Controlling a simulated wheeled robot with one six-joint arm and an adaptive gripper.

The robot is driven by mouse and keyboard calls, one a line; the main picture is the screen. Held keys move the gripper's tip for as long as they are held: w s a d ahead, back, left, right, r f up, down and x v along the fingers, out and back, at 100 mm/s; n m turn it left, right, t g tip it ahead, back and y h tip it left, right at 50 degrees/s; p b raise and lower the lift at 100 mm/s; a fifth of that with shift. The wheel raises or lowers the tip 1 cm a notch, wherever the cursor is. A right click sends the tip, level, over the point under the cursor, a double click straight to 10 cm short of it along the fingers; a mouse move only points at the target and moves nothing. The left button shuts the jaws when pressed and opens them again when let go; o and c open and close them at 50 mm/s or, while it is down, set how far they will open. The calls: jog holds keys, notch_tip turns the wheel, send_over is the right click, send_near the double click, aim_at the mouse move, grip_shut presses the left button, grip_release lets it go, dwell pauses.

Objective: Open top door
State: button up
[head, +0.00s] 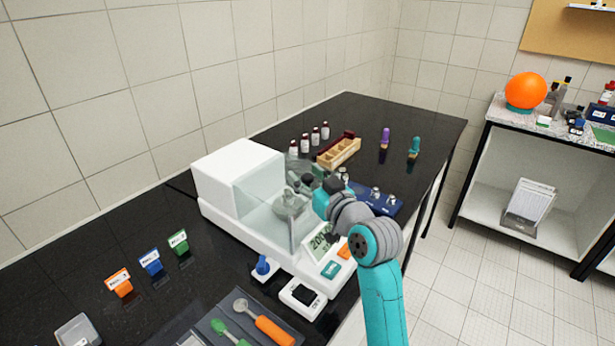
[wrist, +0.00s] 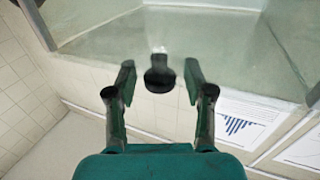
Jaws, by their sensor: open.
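A white balance (head: 222,166) with a clear glass chamber (head: 262,198) stands on the black bench in the head view. A glass flask (head: 290,204) shows within the chamber. In the wrist view, a dark round knob (wrist: 160,74) on a short stem sits at the near edge of a glass pane (wrist: 205,32), which I take to be the top door. My gripper (wrist: 160,88) is open, with one finger on each side of the knob and visible gaps on both sides. In the head view, my gripper (head: 318,182) is at the chamber's upper right edge, partly hidden by my arm.
Small bottles (head: 304,143) and a wooden rack (head: 338,152) stand behind the balance. A blue weight holder (head: 378,199) lies right of it. Colored labelled blocks (head: 150,262) and a tray with spoons (head: 232,325) are in front.

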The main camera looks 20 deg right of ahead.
grip_shut()
jog(key=shift+w+a, duration=0.1)
jog(key=w+a, duration=0.2)
jog(key=w, duration=0.1)
jog(key=shift+a, duration=0.1)
grip_release()
jog(key=v, duration=1.2)
